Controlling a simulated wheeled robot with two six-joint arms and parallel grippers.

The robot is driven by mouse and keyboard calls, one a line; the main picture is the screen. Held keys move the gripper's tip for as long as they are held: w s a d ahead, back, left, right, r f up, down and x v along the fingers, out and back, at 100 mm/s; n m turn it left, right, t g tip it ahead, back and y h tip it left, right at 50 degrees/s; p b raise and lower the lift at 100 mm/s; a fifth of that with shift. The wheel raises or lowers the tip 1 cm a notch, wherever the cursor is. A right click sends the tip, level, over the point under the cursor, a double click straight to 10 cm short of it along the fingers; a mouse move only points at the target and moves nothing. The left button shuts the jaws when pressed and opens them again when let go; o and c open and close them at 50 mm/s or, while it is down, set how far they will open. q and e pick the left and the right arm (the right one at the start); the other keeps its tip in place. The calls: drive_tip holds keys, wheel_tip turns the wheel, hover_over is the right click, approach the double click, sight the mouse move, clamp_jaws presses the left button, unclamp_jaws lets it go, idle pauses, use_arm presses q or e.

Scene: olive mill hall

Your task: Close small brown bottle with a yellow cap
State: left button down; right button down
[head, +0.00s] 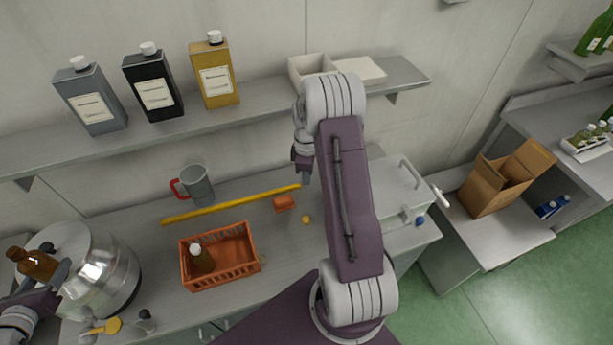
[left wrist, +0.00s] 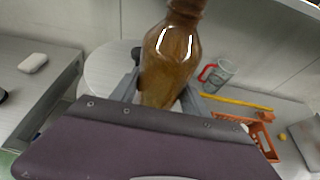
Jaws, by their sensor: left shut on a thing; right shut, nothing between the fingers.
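The small brown bottle (head: 38,264) is in my left gripper (head: 58,280) at the far left, tilted and raised by the steel vessel. It fills the middle of the left wrist view (left wrist: 170,60), where its top is cut off. A small yellow disc that looks like the yellow cap (head: 306,219) lies on the counter right of the orange crate. It also shows tiny in the left wrist view (left wrist: 282,137). My right gripper (head: 304,178) is shut and empty, above the back of the counter, behind the cap.
The orange crate (head: 222,284) holds a white-capped bottle (head: 202,260). A grey mug (head: 197,184), a yellow bar (head: 230,205) and an orange block (head: 284,202) are near. The steel vessel (head: 125,275) stands left. The shelf (head: 250,112) overhangs the back.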

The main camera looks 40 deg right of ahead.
sight(30, 275)
use_arm(q)
drive_tip(key=shift+f+b, duration=0.3)
drive_tip(key=shift+f, duration=0.1)
drive_tip(key=shift+r, duration=0.1)
idle(0.7)
drive_tip(key=shift+r+p, duration=2.45)
drive_tip(key=shift+p, duration=0.05)
drive_tip(key=shift+f, duration=0.15)
